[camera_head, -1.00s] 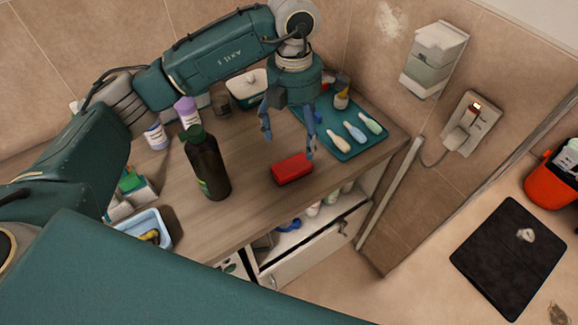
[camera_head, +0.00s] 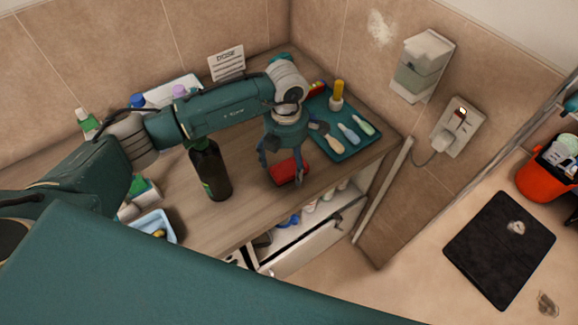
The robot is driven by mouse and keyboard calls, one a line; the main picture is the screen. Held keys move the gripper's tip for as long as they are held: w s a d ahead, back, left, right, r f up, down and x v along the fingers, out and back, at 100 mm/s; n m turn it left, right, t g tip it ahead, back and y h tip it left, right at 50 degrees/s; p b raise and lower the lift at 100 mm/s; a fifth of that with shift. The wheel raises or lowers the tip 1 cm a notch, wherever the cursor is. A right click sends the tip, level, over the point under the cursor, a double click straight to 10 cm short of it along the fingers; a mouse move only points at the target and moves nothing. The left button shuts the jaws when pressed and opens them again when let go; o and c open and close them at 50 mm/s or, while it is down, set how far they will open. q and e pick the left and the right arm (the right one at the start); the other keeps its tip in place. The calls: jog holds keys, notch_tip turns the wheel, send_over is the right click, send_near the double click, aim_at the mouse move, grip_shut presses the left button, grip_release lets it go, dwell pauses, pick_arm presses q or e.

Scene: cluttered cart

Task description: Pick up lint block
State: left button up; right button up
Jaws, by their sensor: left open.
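The red block (camera_head: 286,172), which I take for the lint block, lies on the wooden cart top near its front edge. My left gripper (camera_head: 282,178) points down right over it, with its blue fingers apart. One finger is to the left of the block and the other is near its right part. The fingers and palm hide some of the block. I cannot tell whether the fingers touch it. My right gripper does not show.
A dark green bottle (camera_head: 209,170) stands to the left of the block. A teal tray (camera_head: 349,150) with several small tools lies to the right. A pale blue bin (camera_head: 153,224) sits at the front left. An open drawer (camera_head: 318,238) is below the front edge.

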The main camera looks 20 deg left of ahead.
aim_at(287, 164)
pick_arm(q)
jog(key=shift+c, duration=0.5)
jog(key=c, duration=1.3)
jog(key=shift+w+r, duration=0.1)
jog(key=shift+r, duration=0.4)
notch_tip(287, 164, up, 19)
jog(key=b, duration=0.5)
